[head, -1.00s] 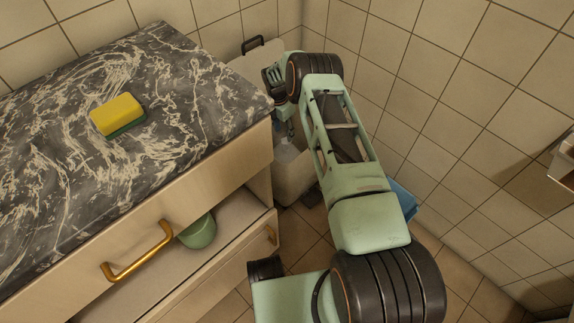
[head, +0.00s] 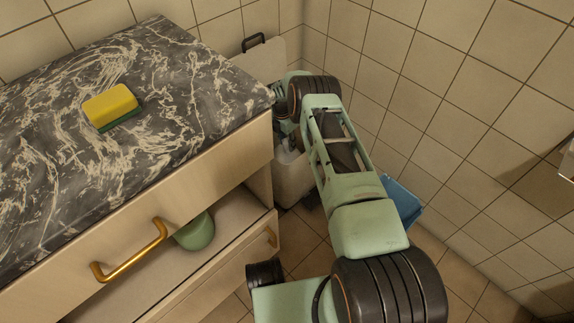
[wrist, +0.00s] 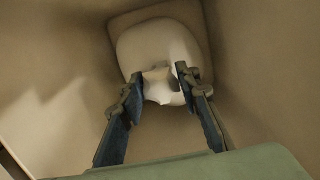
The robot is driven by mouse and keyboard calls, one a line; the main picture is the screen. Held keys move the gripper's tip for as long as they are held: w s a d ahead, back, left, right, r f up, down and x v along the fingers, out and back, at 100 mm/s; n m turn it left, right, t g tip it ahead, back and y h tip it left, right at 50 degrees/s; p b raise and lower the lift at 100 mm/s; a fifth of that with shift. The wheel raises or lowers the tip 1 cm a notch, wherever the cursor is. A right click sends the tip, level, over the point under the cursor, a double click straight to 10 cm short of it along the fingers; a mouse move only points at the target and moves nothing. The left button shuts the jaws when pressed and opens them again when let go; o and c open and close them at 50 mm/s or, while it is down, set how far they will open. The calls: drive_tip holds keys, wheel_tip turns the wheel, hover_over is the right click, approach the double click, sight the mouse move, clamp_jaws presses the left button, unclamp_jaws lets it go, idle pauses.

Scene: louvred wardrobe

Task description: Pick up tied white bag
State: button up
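In the wrist view the white bag (wrist: 178,48) lies at the bottom of a pale, deep container. Its gathered, tied top points toward my gripper (wrist: 160,82). My gripper is open, with its two blue-padded fingers apart on either side of the tied top. I cannot tell whether either finger touches the bag. In the head view my arm reaches down beside the counter into the pale bin (head: 293,184), and the fingers and the bag cannot be made out clearly there.
The marble counter (head: 190,90) with a yellow-green sponge (head: 112,106) stands left of the arm. Below it is an open space with a green cup (head: 195,233). The bin's raised lid (head: 262,62) leans near the wall. A blue object (head: 402,200) is right of the arm.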

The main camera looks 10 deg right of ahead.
clamp_jaws()
drive_tip(key=shift+r, duration=0.1)
